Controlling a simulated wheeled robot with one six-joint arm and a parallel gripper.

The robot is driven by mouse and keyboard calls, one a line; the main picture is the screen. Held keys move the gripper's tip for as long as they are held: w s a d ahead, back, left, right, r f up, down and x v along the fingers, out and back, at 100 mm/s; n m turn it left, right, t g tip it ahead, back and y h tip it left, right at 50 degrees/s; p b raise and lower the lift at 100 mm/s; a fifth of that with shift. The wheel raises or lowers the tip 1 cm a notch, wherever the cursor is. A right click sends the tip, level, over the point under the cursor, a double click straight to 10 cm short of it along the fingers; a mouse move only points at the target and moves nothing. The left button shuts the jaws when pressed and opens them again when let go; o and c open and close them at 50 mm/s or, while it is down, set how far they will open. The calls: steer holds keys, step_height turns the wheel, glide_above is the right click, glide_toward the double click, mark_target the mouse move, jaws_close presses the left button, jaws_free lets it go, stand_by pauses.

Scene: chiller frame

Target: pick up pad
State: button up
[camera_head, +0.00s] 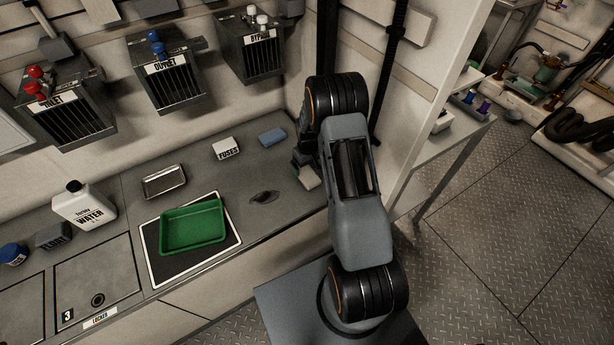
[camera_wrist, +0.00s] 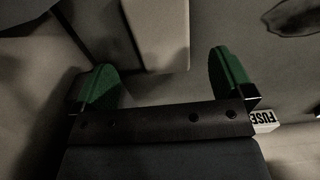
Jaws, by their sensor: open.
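A pale beige, pad-like block (camera_head: 308,177) lies at the right end of the bench, just in front of my gripper (camera_head: 302,157). In the wrist view the pale block (camera_wrist: 158,32) shows at the top middle, ahead of the space between my green fingertips (camera_wrist: 164,82). My gripper is open, with nothing visible between the fingers. Whether the fingertips reach down beside the block cannot be told. A flat blue block (camera_head: 272,137), also pad-like, lies at the back of the bench, left of my gripper. Which of the two is the pad is not labelled.
A white FUSES box (camera_head: 226,149) stands left of the blue block; it also shows in the wrist view (camera_wrist: 265,121). A wall panel (camera_head: 440,70) rises right.

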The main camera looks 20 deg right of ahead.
mark_target(307, 174)
steer(key=shift+w+a+f+p, duration=0.1)
steer(key=shift+f+p, duration=0.3)
steer(key=shift+f, duration=2.15)
steer(key=shift+c, duration=0.4)
steer(key=c, duration=0.9)
